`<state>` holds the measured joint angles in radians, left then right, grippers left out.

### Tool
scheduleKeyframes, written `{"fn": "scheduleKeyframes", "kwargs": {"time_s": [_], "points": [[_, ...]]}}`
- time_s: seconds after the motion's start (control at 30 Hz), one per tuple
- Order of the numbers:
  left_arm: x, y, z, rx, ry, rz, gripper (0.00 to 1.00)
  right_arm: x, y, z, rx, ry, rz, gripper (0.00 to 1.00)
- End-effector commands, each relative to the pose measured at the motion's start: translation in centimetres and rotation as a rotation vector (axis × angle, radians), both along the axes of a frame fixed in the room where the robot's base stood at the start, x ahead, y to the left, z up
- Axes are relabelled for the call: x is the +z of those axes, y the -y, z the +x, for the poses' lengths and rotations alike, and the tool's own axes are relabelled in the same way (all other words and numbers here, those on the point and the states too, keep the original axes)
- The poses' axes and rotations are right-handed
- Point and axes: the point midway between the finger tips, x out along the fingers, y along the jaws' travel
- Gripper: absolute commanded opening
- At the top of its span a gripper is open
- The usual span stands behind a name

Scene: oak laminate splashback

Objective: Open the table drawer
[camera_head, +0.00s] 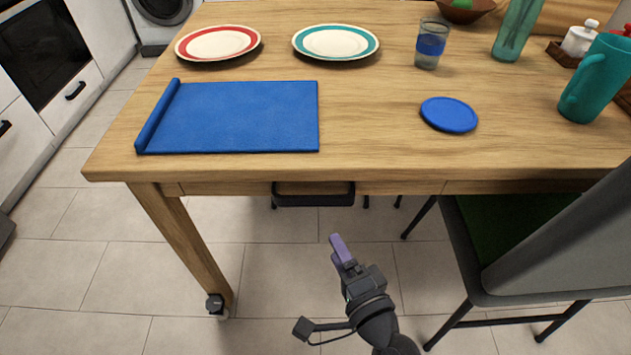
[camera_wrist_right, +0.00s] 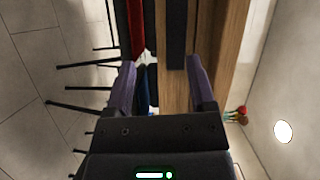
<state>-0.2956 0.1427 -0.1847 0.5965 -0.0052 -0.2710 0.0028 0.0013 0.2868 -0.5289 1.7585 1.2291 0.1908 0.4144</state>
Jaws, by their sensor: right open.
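The wooden table (camera_head: 225,180) has a drawer front (camera_head: 230,188) in its near edge, bounded by thin seams. The drawer looks shut. A dark bar handle (camera_head: 313,200) hangs at the middle of this front. In the right wrist view the handle (camera_wrist_right: 177,40) is a dark vertical strip on the wood, ahead of my fingers and between their lines. My right gripper (camera_head: 339,246) is open and empty, in front of and below the handle, apart from it. It also shows in the right wrist view (camera_wrist_right: 160,68) with its purple fingers spread. My left gripper is not in view.
A grey chair (camera_head: 560,245) stands at the right, close to the table front. On the tabletop are a blue mat (camera_head: 235,115), two plates, a glass (camera_head: 430,45), a blue coaster (camera_head: 449,114) and a teal jug (camera_head: 598,80). The floor left of my gripper is clear.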

Motion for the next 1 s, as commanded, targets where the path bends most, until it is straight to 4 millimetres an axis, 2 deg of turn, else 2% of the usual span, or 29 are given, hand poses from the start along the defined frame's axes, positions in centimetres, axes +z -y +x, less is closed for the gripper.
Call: {"fn": "scheduleKeyframes", "kwargs": {"time_s": [0.03, 0.17, 0.4, 0.53, 0.7, 0.9, 0.93, 1.0], "points": [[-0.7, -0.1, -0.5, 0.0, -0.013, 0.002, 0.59, 0.2, -0.3, 0.2, -0.001, 0.008, 0.05, 0.71], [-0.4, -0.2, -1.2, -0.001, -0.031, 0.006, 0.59, 1.5, -0.9, 1.4, -0.005, 0.02, 0.102, 0.71], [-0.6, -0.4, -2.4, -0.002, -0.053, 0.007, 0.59, 1.4, -3.0, 6.6, -0.004, 0.019, 0.098, 0.71], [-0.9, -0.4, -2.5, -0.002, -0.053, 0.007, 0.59, 1.3, -3.8, 8.5, -0.003, 0.018, 0.095, 0.71], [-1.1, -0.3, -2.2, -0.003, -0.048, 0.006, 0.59, 1.4, -4.2, 9.5, -0.002, 0.018, 0.093, 0.71], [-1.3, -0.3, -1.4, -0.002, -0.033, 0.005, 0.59, 1.4, -4.3, 9.5, -0.002, 0.018, 0.093, 0.71], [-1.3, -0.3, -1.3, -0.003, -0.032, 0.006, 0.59, 1.4, -4.3, 9.5, -0.002, 0.018, 0.093, 0.68], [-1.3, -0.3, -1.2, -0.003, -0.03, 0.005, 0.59, 1.4, -4.2, 9.5, -0.002, 0.018, 0.093, 0.54]]}}
